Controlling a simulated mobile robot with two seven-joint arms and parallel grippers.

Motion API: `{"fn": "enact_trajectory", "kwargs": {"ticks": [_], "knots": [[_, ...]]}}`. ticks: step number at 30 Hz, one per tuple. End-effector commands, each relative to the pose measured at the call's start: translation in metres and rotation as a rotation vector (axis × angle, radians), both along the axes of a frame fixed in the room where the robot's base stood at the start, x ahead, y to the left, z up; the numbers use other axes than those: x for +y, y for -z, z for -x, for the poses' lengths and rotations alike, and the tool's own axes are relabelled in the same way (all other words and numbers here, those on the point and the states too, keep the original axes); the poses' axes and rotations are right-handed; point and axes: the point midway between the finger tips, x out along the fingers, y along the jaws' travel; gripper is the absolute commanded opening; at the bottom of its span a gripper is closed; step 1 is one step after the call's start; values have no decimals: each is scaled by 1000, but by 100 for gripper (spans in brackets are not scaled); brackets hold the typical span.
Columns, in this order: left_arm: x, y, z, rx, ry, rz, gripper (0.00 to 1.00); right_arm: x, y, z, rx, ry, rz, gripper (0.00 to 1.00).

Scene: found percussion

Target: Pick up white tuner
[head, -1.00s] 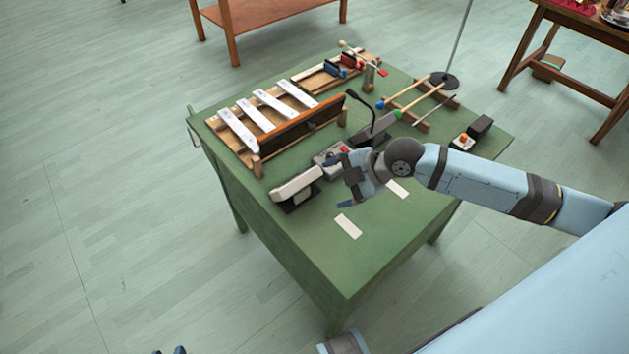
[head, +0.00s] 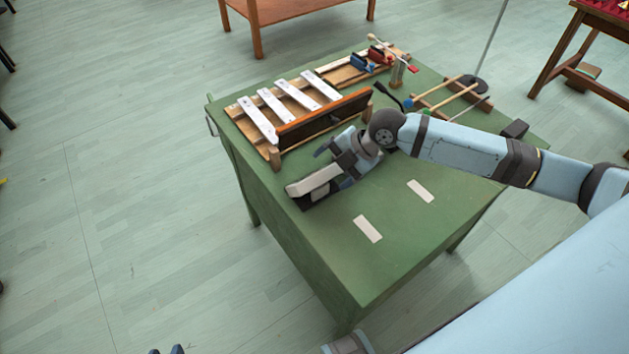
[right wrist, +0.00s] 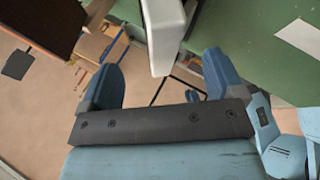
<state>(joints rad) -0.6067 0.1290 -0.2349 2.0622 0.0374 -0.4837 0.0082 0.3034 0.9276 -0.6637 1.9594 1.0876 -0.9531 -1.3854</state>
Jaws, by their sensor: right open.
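The white tuner (head: 314,181) is a pale block on a dark base near the left front edge of the green table. In the right wrist view its white body (right wrist: 162,38) reaches down from the top, its end showing between the fingers. My right gripper (head: 335,168) is open at the tuner's right end, with a finger on either side in the picture and a gap to each in the wrist view (right wrist: 160,75). Contact cannot be told. Two dark tips at the bottom edge of the head view look like my left gripper (head: 168,350).
A xylophone-like frame with white bars (head: 278,112) and a dark board (head: 322,122) stands just behind my right gripper. Mallets (head: 440,97) lie farther back. Two pale strips (head: 367,229) lie in front on the green table (head: 345,265), which is otherwise clear there.

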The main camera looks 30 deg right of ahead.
Motion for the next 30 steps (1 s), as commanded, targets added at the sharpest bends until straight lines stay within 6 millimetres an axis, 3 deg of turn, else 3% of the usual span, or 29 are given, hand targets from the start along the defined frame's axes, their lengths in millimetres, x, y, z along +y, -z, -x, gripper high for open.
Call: {"fn": "enact_trajectory", "kwargs": {"ticks": [9,18,20,27,30], "knots": [[-4,2,-1,1,-8,10,40,23,38,-7,2,1,-2,87],[-4,1,-1,0,-9,13,40,26,42,-9,0,1,1,87],[-4,1,-1,-1,-8,11,40,25,42,-9,0,0,0,76],[-2,2,-1,-1,-2,3,40,25,42,-8,1,0,1,21],[-1,2,-1,-1,2,-1,40,25,42,-8,1,0,1,16]]}}
